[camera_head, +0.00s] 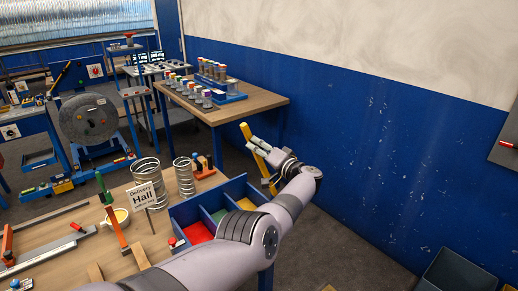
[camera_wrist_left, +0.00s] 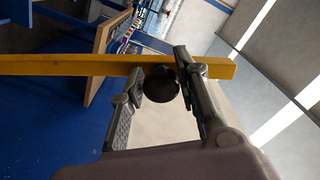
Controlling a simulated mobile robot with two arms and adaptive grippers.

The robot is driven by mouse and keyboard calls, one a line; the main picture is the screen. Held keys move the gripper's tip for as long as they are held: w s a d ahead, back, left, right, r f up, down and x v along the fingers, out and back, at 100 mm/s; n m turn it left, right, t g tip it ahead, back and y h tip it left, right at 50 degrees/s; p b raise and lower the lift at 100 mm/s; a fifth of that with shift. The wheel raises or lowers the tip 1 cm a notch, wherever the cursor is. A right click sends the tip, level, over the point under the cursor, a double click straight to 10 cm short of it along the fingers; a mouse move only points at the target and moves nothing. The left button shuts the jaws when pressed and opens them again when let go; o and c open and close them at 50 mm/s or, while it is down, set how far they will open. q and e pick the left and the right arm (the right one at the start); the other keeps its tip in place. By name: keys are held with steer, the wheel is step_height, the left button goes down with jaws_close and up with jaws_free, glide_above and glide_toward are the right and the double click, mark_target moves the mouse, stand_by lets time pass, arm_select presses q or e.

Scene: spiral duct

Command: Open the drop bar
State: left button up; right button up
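The yellow bar (camera_head: 249,137) stands steeply tilted at the centre right in the head view, beyond the work table. In the left wrist view the bar (camera_wrist_left: 70,65) runs across the picture, and a round black knob (camera_wrist_left: 162,92) shows in front of it. My left gripper (camera_head: 274,152) is at the bar. In the left wrist view its two fingers (camera_wrist_left: 163,82) sit on either side of the knob and appear to touch it. One fingertip overlaps the bar. What carries the bar is hidden. My right gripper is not in view.
A blue divided tray (camera_head: 177,212), wire coils (camera_head: 147,180) and a "Hall" sign (camera_head: 142,195) are on the near table. A wooden table (camera_head: 262,101) with small cylinders stands behind. A blue wall (camera_head: 390,150) is at right, with a grey bin (camera_head: 458,270) below. Floor between is clear.

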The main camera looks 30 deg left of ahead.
arm_select(q)
steer(key=o, duration=0.3)
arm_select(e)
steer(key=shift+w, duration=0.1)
arm_select(q)
steer(key=v, duration=0.7)
steer(key=shift+s+d, duration=0.1)
steer(key=shift+d, duration=0.15)
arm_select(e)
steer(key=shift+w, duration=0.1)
arm_select(q)
steer(key=shift+f, duration=0.1)
